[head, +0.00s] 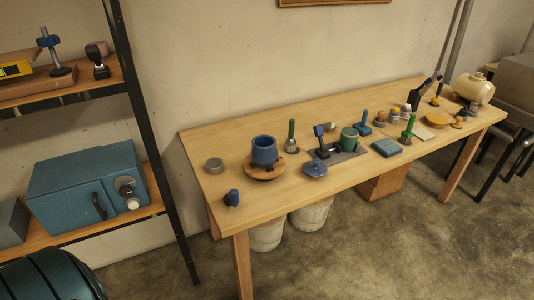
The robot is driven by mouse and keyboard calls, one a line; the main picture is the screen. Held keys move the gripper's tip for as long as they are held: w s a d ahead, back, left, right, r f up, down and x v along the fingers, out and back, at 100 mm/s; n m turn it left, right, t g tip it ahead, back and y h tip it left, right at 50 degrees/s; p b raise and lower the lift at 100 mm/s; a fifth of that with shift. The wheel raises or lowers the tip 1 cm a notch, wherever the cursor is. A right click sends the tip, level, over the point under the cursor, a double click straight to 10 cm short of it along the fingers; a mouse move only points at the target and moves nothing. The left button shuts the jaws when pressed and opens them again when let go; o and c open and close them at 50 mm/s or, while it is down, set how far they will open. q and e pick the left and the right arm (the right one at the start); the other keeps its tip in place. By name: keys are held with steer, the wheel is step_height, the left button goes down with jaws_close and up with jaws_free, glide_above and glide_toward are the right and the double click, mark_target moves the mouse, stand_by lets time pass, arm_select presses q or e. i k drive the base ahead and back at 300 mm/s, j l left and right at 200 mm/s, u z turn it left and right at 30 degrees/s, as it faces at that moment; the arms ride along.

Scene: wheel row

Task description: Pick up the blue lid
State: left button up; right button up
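The blue lid (316,169), a shallow round lid with a small knob on top, lies near the front edge of the wooden table (230,216). It sits to the right of a blue pot (264,150) that stands on a round wooden board (262,173). A grey tray (349,155) with a green cup (349,139) is just behind and right of the lid. Nothing covers the lid. Neither of my grippers shows in the head view.
A small dark blue object (232,197) and a grey round tin (214,166) are on the table's left end. A flat blue block (387,147) lies right of the lid. The front strip beside the lid is clear. A shelf with a teal cabinet (75,190) stands left.

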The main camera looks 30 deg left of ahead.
mark_target(315, 168)
steer(key=i+l+u, duration=0.85)
steer(key=i+l, duration=0.05)
steer(key=l, duration=0.05)
